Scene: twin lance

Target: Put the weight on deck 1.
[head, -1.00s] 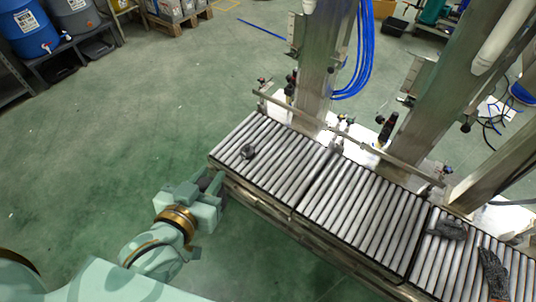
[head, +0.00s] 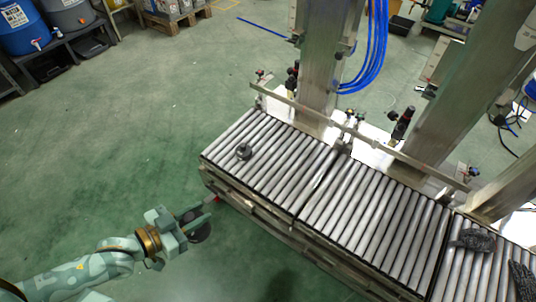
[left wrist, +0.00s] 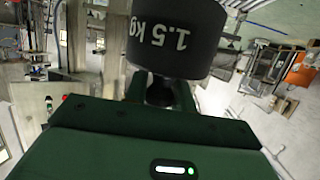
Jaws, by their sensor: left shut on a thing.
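I cannot tell which section is deck 1.
A small dark round object (head: 243,152) sits on the leftmost roller section. Dark gloves (head: 474,240) lie on the right section. Metal posts (head: 328,65) and a rail (head: 360,135) stand along the conveyor's far side. Green floor (head: 110,150) is clear at left.

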